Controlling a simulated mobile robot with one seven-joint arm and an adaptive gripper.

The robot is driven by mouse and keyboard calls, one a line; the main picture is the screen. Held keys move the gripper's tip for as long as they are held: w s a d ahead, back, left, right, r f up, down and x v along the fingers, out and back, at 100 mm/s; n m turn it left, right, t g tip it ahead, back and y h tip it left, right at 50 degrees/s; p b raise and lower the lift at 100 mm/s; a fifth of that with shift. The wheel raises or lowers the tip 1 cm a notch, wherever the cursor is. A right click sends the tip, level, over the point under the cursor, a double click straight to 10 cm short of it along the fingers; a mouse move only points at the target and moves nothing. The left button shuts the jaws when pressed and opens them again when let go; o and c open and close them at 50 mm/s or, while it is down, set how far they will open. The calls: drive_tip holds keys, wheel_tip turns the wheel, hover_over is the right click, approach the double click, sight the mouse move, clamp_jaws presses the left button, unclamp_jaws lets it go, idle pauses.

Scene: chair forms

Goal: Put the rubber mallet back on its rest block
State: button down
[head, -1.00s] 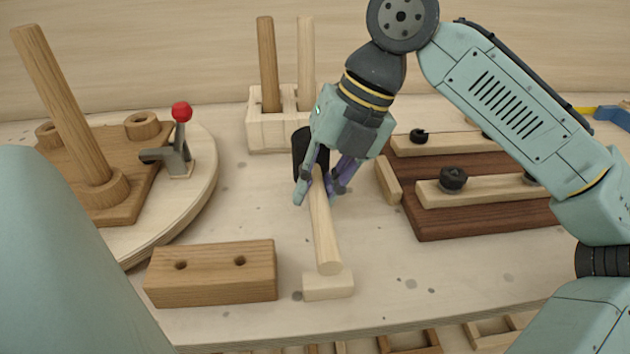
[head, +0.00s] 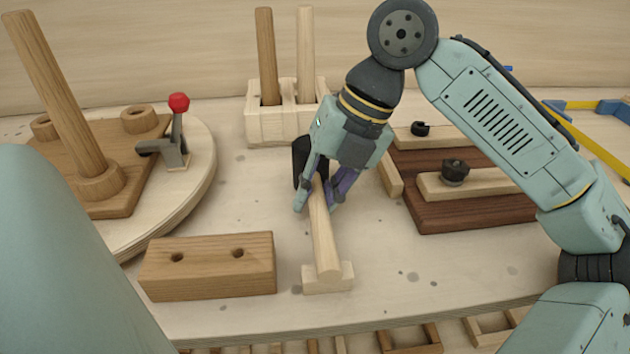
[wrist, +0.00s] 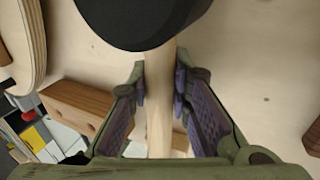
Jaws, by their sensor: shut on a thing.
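The rubber mallet has a black head (head: 303,160) and a pale wooden handle (head: 321,238). My gripper (head: 317,200) is shut on the handle just below the head. The head lies behind the fingers, toward the back of the table. The handle's near end is at the notch of the pale rest block (head: 327,284), between its two raised sides. I cannot tell whether it bears fully on the block. In the wrist view the handle (wrist: 160,125) runs between my fingers (wrist: 163,95), with the black head (wrist: 140,20) beyond them.
A brown block with two holes (head: 208,267) stands left of the rest block. A pale holder with two dowels (head: 270,125) is behind the mallet. A dark slatted panel (head: 470,210) lies to the right. A round board with a red-knobbed clamp (head: 178,130) is at left.

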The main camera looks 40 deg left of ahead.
idle(0.3)
drive_tip(key=c, duration=1.4)
unclamp_jaws()
